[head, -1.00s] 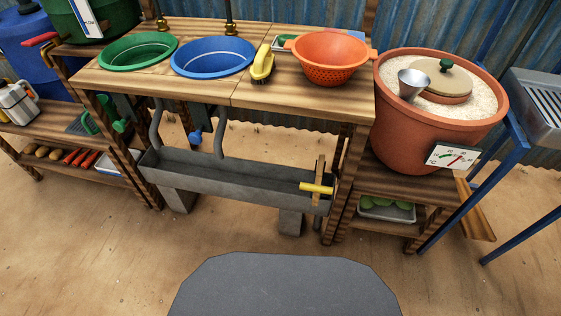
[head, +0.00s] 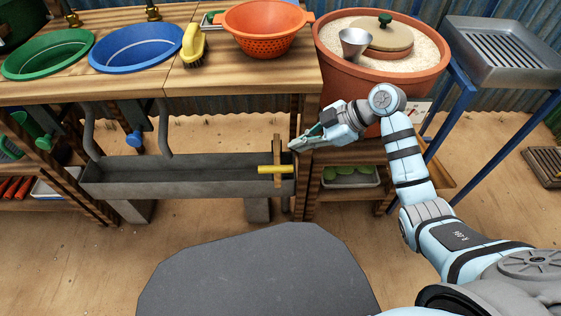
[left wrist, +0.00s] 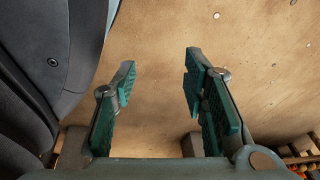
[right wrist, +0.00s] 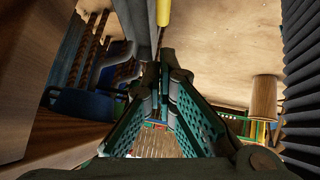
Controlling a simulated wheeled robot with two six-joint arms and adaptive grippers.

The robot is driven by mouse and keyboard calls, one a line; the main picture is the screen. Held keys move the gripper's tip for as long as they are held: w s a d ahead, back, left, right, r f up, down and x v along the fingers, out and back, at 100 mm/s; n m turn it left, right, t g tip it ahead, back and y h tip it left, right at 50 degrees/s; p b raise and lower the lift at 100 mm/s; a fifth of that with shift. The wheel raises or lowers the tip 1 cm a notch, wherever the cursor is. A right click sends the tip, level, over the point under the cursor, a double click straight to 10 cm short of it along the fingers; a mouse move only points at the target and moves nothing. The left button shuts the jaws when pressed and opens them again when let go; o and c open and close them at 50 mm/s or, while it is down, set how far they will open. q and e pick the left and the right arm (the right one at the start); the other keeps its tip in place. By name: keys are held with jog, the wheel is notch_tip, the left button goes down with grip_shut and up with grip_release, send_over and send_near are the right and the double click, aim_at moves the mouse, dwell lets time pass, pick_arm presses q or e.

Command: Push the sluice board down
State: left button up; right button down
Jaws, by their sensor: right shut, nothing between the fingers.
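The sluice board (head: 277,150) is a narrow upright wooden board with a yellow crossbar handle (head: 270,169). It stands at the right end of the grey trough (head: 180,184), its top above the rim. My right gripper (head: 294,146) is shut and empty, just right of the board near its upper part; I cannot tell whether they touch. In the right wrist view the closed fingertips (right wrist: 168,58) lie below the yellow handle (right wrist: 163,12) in the picture. My left gripper (left wrist: 158,75) is open and empty above the sandy ground, seen only in the left wrist view.
The wooden counter (head: 240,80) with basins and an orange colander (head: 262,30) overhangs the trough. A large terracotta pot (head: 440,68) stands right, behind my right arm. A shelf with a tray (head: 350,177) is below it. Ground before the trough is clear.

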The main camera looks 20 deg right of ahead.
jog(key=b, duration=0.3)
send_over(267, 166)
jog(key=s+d, duration=0.2)
jog(key=d, duration=0.1)
notch_tip(267, 166, down, 6)
notch_tip(267, 166, down, 3)
jog(key=shift+w+d+b, duration=0.15)
jog(key=shift+b, duration=0.9)
jog(key=shift+f, duration=0.15)
pick_arm(q)
jog(key=w+d+r, duration=0.2)
jog(key=w, duration=0.5)
jog(key=shift+w+d+r+t+h, duration=0.25)
jog(key=shift+r+t+h, duration=0.05)
jog(key=shift+r+t, duration=0.1)
